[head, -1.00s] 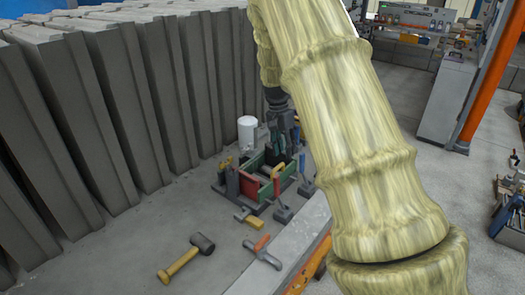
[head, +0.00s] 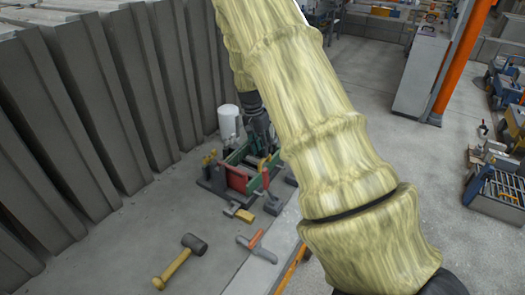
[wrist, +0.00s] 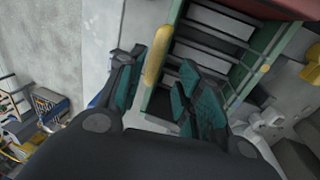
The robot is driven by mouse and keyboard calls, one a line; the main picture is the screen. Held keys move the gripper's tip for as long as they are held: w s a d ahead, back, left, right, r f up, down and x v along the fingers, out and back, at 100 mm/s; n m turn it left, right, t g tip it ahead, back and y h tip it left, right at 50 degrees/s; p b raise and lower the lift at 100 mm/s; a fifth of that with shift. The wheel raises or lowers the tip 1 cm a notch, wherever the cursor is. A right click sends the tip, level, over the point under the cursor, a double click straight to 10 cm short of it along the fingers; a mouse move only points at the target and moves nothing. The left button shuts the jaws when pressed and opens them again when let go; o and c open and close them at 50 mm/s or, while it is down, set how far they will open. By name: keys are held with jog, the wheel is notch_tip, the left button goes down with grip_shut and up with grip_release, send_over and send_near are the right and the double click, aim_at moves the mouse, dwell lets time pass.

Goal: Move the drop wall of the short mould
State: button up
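The mould (head: 226,188) stands on the floor, with green walls and a red panel (head: 238,179) at its near side. In the wrist view its green wall (wrist: 262,70) runs down the right, with dark slats inside and a red part at the top. A yellow handle (wrist: 158,55) stands out at its left end. My gripper (wrist: 154,84) is open, with teal-padded fingers on either side of the handle's line; I cannot tell if they touch it. In the head view my arm hides most of the gripper. Which part is the drop wall is not clear.
A mallet (head: 181,260) and a red-handled trowel (head: 257,246) lie on the floor in front. A white cylinder (head: 229,122) stands behind the mould. Tall grey panels (head: 75,110) line the left. Open floor lies at the left front.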

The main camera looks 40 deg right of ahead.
jog(key=shift+s+d+f+p, duration=0.1)
jog(key=shift+s+f+p, duration=0.2)
jog(key=shift+s+f, duration=0.5)
jog(key=shift+w+f, duration=0.25)
jog(key=shift+f, duration=0.2)
jog(key=shift+s+r, duration=0.15)
jog(key=shift+s, duration=0.05)
jog(key=shift+c, duration=0.5)
grip_shut()
